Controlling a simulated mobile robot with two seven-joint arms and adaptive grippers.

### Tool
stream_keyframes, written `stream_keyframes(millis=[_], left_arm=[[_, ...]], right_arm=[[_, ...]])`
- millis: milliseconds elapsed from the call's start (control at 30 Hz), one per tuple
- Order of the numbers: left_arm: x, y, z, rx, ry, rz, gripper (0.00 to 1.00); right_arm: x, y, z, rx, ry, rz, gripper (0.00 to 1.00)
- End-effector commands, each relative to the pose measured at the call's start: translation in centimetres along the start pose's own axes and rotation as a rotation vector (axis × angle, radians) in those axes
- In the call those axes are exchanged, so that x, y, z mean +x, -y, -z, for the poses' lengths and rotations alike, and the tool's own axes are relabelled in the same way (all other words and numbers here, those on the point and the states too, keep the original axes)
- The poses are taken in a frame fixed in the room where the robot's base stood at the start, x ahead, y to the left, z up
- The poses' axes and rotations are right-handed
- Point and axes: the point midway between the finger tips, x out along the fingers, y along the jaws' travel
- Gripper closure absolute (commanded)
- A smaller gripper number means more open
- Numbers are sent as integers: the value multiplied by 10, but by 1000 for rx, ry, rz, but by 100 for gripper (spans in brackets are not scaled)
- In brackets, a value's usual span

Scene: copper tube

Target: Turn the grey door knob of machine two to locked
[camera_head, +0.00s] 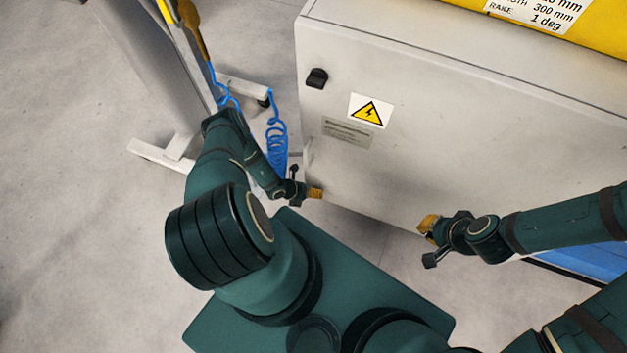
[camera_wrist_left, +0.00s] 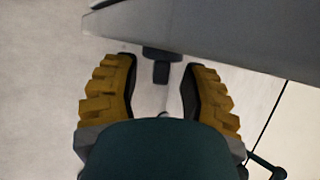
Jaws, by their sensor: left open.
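A dark knob (camera_head: 317,78) sits near the upper left corner of the pale grey cabinet door (camera_head: 420,130). Its exact turn position is too small to read. My left gripper (camera_head: 314,193) is low in front of the cabinet's lower left edge, well below the knob and apart from it. In the left wrist view its yellow fingers (camera_wrist_left: 158,68) are spread, with nothing held between them. A grey panel edge (camera_wrist_left: 220,30) crosses the top of that view; the knob is not visible there. My right gripper (camera_head: 430,228) is near the cabinet's lower edge; its jaw opening is unclear.
A yellow warning sign (camera_head: 370,111) and a grey label plate (camera_head: 347,132) are on the door below the knob. A stand with white feet (camera_head: 165,155) and a coiled blue hose (camera_head: 276,140) is left of the cabinet. Open floor (camera_head: 80,220) lies at left.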

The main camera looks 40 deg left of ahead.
Motion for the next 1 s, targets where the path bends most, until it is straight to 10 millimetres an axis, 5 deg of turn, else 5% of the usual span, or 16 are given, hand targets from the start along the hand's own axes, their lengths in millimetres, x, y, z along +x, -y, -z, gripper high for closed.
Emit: stream_keyframes(millis=[400, 533, 1000], left_arm=[[9, 0, 0, -1, 0, 0, 53], [9, 0, 0, -1, 0, 0, 99], [10, 0, -4, -6, 8, 19, 100]], right_arm=[[3, -1, 1, -1, -3, 0, 100], [3, -1, 1, -1, -2, 0, 100], [8, -3, 1, -1, -4, 0, 100]])
